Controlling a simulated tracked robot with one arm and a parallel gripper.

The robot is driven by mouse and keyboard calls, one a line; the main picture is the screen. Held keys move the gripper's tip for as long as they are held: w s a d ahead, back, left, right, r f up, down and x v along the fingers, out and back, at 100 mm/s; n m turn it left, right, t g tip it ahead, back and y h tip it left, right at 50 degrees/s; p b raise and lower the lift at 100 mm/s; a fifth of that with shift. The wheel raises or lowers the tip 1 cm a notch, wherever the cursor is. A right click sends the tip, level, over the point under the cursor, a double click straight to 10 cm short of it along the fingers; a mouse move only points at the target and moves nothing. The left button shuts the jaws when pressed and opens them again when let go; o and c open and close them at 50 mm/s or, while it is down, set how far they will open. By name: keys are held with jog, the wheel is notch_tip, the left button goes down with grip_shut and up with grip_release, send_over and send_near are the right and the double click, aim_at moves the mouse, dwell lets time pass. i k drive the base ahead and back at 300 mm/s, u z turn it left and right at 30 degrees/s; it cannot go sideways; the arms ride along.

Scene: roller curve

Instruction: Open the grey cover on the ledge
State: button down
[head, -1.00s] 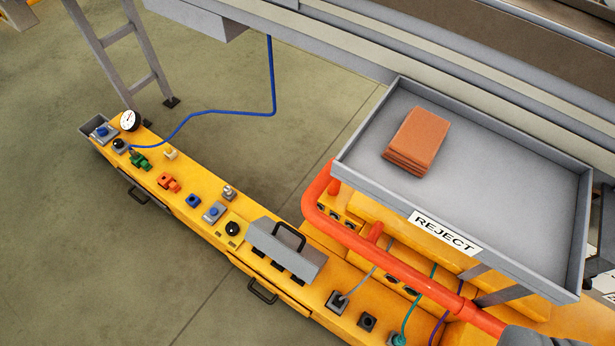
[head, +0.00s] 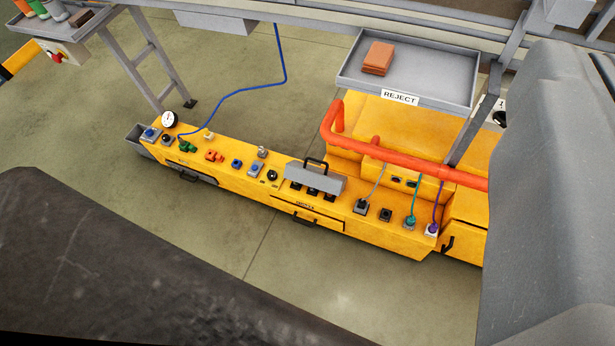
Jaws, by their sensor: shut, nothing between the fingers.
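The grey cover (head: 325,184) sits on the yellow ledge (head: 340,210), right of the picture's middle. A black bar handle (head: 313,161) stands up from its top. The cover looks lowered, with several dark parts showing along its front lower edge. What lies under it is mostly hidden. My gripper does not show in the head view, so its fingers and its place relative to the cover cannot be seen.
An orange-red rail (head: 400,167) runs behind the ledge, below the grey REJECT tray (head: 440,90). Knobs, a gauge (head: 169,119) and plugged cables line the ledge. Large grey and dark shapes block the right side and lower left. Floor in front is clear.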

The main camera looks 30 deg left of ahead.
aim_at(327, 181)
jog(key=k, duration=0.9)
jog(key=u, duration=0.45)
jog(key=i, duration=2)
jog(key=z, duration=0.35)
